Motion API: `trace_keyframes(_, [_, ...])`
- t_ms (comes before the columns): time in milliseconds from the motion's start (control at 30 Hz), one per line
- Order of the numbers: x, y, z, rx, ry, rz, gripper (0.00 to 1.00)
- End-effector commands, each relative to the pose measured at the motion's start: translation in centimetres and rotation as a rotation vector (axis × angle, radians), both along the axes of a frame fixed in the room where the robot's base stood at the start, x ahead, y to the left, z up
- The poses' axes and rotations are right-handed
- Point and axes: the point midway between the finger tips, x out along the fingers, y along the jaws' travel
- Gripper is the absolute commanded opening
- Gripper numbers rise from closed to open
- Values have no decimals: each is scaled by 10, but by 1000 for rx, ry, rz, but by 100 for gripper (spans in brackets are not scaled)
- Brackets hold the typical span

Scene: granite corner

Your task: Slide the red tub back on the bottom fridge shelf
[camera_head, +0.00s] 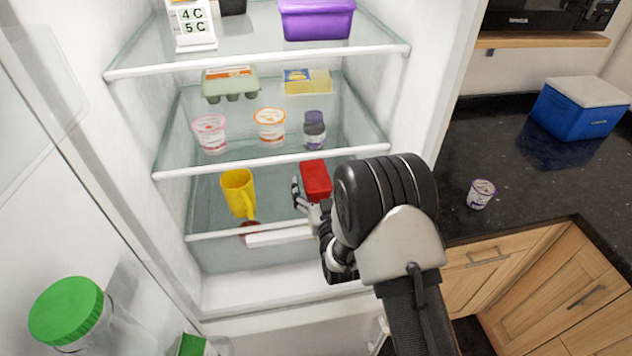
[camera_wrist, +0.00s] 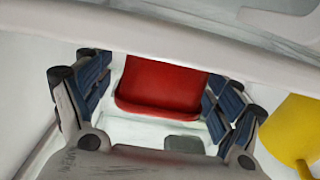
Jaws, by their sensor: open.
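The red tub (camera_head: 315,180) sits on the bottom fridge shelf (camera_head: 205,219), right of the yellow mug. My gripper (camera_head: 308,192) is at the front of that shelf, by the tub's near side. In the wrist view the red tub (camera_wrist: 162,85) shows ahead, between the two blue-padded fingers of my open gripper (camera_wrist: 158,100). The fingers stand apart on either side of its face. I cannot tell whether they touch it. My arm hides part of the shelf's right side in the head view.
A yellow mug (camera_head: 238,191) stands left of the tub; it also shows at the right of the wrist view (camera_wrist: 292,130). The middle shelf (camera_head: 250,164) above holds yogurt cups (camera_head: 210,133) and a purple-capped jar (camera_head: 313,130). The fridge door (camera_head: 70,190) is open at left.

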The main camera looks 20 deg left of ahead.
Motion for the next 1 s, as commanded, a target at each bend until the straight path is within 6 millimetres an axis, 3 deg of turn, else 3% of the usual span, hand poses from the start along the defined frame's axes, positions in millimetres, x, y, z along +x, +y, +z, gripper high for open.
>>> trace_keyframes(200, [14,9,0,-1,1,0,85])
trace_keyframes(533, [16,10,0,0,0,0,84])
trace_keyframes(1000, [15,9,0,0,0,0,53])
